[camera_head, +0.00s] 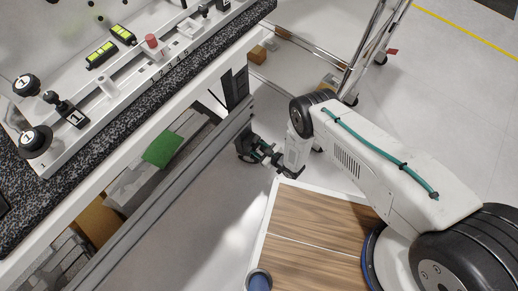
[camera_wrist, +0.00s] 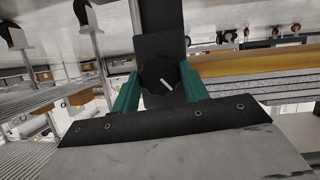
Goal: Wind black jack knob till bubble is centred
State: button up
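The black jack knob (camera_wrist: 161,79) has a white line on its face and a scalloped rim. In the wrist view it sits between the two green fingers of my gripper (camera_wrist: 159,80). The fingers lie close along its left and right sides, but I cannot tell whether they press on it. In the head view my gripper (camera_head: 260,153) reaches the lower rail of the table, where it partly hides a dark round part. Two yellow-green level vials, a near one (camera_head: 101,54) and a far one (camera_head: 123,35), sit on the fixture. Their bubbles are too small to read.
The white fixture (camera_head: 100,92) on the speckled table top carries black knobs marked 1 (camera_head: 35,140) and a red knob (camera_head: 151,41). A green cloth-like piece (camera_head: 163,148) lies below the table edge. A metal-legged stand (camera_head: 372,45) is behind my arm. Floor between is open.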

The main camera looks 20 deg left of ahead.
jog(key=shift+n, duration=0.3)
jog(key=shift+s+a+n+t+h, duration=0.1)
jog(key=shift+n+t+h, duration=0.05)
jog(key=shift+n+t, duration=0.4)
jog(key=shift+s+n+t+h, duration=0.1)
jog(key=shift+n+t+h, duration=0.05)
jog(key=shift+n+t, duration=0.4)
jog(key=shift+f+n+t, duration=0.1)
jog(key=shift+n+t, duration=0.9)
jog(key=shift+n, duration=0.7)
jog(key=o, duration=1)
jog(key=v, duration=0.7)
jog(key=shift+s+d, duration=0.25)
jog(key=shift+d, duration=0.05)
